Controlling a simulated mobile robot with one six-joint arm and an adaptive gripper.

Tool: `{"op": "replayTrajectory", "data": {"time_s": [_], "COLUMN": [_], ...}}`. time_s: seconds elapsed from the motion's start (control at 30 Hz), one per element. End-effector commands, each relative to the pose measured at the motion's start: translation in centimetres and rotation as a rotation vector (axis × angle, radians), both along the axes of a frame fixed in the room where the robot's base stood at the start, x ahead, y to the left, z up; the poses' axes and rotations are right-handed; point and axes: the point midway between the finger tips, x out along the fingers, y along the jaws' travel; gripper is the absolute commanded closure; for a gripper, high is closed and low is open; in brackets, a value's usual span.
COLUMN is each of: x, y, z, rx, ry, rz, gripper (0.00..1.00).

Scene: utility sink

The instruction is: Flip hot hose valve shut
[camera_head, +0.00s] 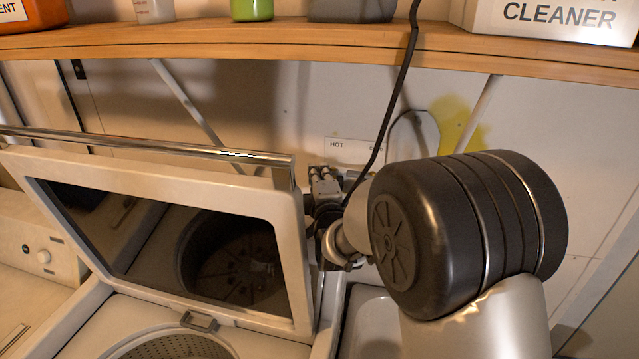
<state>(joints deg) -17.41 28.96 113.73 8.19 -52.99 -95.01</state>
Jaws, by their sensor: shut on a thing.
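A white wall plate marked HOT (354,147) is on the back wall behind the washer lid. My gripper (323,174) is at the wall just below the HOT lettering, beside the right edge of the raised lid. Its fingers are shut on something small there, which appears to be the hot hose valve. The valve itself is hidden behind my gripper and wrist, so its handle angle cannot be told. My large dark arm joint covers the area to the right.
The washer's raised lid (292,206) stands close to the left of my gripper. A wooden shelf (300,38) with bottles and a CLEANER box (545,18) runs above. A black cord (402,75) hangs down in front of the wall. A pale basin (370,310) is below.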

Motion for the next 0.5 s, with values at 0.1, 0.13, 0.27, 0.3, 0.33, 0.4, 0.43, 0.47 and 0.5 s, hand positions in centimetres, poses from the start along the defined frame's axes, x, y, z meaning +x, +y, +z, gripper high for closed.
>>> {"op": "replayTrajectory", "data": {"time_s": [0.1, 0.13, 0.27, 0.3, 0.33, 0.4, 0.43, 0.47, 0.5], "x": [0.03, 0.03, 0.04, 0.04, 0.04, 0.03, 0.03, 0.03, 0.02], "y": [-0.07, -0.07, -0.08, -0.09, -0.08, -0.07, -0.07, -0.07, -0.07], "z": [0.15, 0.16, 0.16, 0.16, 0.16, 0.13, 0.12, 0.11, 0.1], "rx": [0.001, 0.001, 0.001, 0.001, 0.001, 0.001, 0.001, 0.001, 0.001], "ry": [-0.002, -0.002, -0.002, -0.002, -0.002, -0.002, -0.002, -0.001, -0.001], "rz": [-0.005, -0.005, -0.004, -0.004, -0.004, -0.004, -0.004, -0.004, -0.003], "gripper": [1.0, 1.0, 1.0, 0.9, 0.88, 0.84, 0.83, 0.83, 0.83]}}
